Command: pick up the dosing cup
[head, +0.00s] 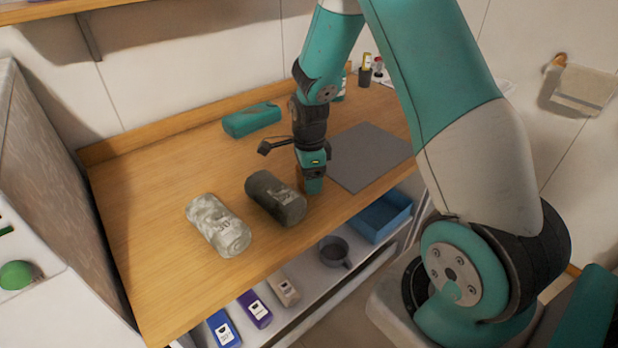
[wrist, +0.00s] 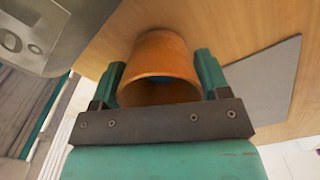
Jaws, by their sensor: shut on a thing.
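An orange cup, which I take to be the dosing cup (wrist: 165,48), sits between the two green fingers of my gripper (wrist: 160,76) in the wrist view. My gripper is shut on it, one finger on each side. Its dark hollow opening faces the wrist camera, with a bit of blue showing inside.
A pale rolled pack (head: 218,226) lies left of the dark one. A teal case (head: 251,120) lies at the back, a grey mat (head: 370,157) to the right. A shelf below holds a dark mug (head: 334,251), a blue bin (head: 380,217) and several small boxes. The counter's left part is clear.

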